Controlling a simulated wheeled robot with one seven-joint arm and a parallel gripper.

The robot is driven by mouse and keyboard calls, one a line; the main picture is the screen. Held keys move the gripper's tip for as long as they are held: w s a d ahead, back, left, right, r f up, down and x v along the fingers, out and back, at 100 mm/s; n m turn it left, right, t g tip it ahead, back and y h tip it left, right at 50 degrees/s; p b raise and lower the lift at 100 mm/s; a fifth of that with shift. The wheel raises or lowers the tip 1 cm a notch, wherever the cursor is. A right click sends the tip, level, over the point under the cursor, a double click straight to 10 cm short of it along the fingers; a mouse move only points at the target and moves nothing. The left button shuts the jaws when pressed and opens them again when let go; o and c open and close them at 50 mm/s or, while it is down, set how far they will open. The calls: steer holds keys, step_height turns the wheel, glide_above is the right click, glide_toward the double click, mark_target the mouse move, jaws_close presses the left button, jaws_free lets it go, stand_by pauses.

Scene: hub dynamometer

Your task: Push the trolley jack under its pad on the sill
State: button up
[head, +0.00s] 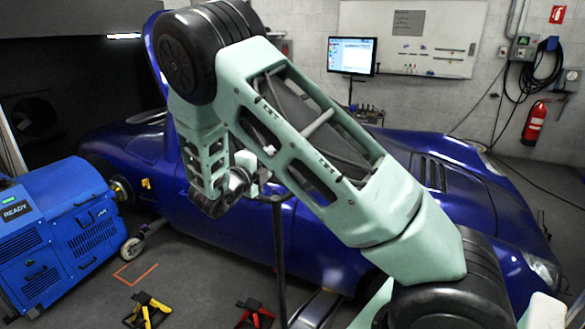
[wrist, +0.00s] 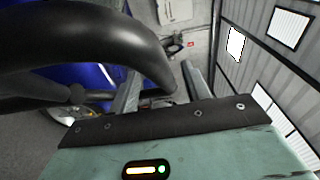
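The blue car (head: 230,228) stands across the middle, its sill partly behind my arm. The grey trolley jack (head: 316,308) shows at the bottom, low beside the car and partly cut off. Its dark upright handle (head: 279,255) rises to a short crossbar near my gripper (head: 248,172). In the wrist view, my gripper's fingers (wrist: 163,85) stand apart, with a dark bar (wrist: 60,92) reaching towards them. A large black curved shape covers part of that view, so the grip on the handle is unclear. I cannot make out the sill pad.
A blue dynamometer unit (head: 65,235) stands at the left by the car's hub.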

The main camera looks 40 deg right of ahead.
steer(key=shift+d+r, duration=0.1)
steer(key=shift+r, duration=0.1)
steer(key=b+v, duration=0.2)
steer(key=v, duration=1)
steer(key=shift+r, duration=0.1)
